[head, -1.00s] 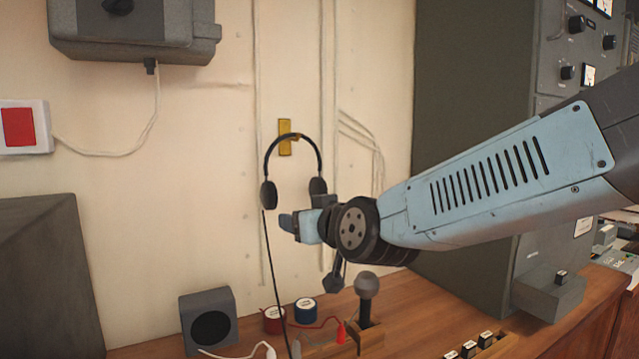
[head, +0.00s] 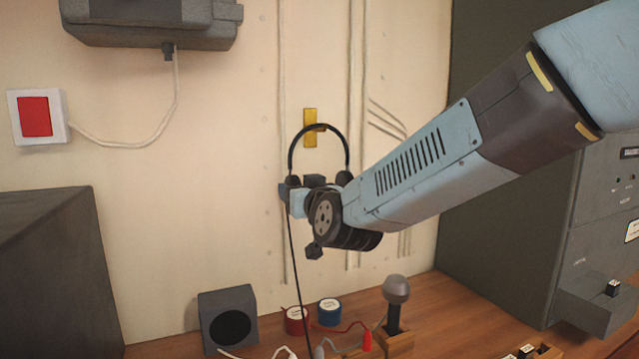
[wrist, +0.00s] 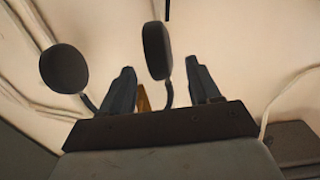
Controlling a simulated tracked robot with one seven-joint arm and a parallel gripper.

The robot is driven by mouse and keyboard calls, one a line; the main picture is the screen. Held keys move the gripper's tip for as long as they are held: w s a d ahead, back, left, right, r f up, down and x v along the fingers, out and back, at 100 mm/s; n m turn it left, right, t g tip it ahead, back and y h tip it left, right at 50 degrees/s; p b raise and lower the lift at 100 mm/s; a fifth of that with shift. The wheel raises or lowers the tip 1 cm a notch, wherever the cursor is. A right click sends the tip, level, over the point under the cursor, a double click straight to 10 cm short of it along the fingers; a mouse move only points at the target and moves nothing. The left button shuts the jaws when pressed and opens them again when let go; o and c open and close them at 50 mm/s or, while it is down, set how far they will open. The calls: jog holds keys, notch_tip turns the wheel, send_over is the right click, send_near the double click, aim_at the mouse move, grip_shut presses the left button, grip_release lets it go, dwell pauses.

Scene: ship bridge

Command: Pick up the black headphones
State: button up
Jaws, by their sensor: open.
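The black headphones (head: 292,149) hang by their headband from a brass hook plate (head: 310,116) on the wall, with a thin black cord running down. My gripper (head: 300,187) is open in front of their lower part and hides much of the ear cups in the head view. In the wrist view, one ear cup (wrist: 157,50) shows between the two fingers of my gripper (wrist: 161,67). The other ear cup (wrist: 63,68) lies outside, left of the left finger. I cannot tell whether the fingers touch the headphones.
Below is a wooden desk (head: 432,316) with a grey speaker (head: 228,319), red tape (head: 296,320), blue tape (head: 330,312) and a round-headed microphone (head: 396,292). A grey cabinet (head: 500,190) stands at right. A grey wall box (head: 150,22) is at upper left.

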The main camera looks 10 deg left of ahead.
jog(key=shift+x, duration=2.95)
jog(key=shift+a, duration=0.1)
jog(key=c, duration=0.9)
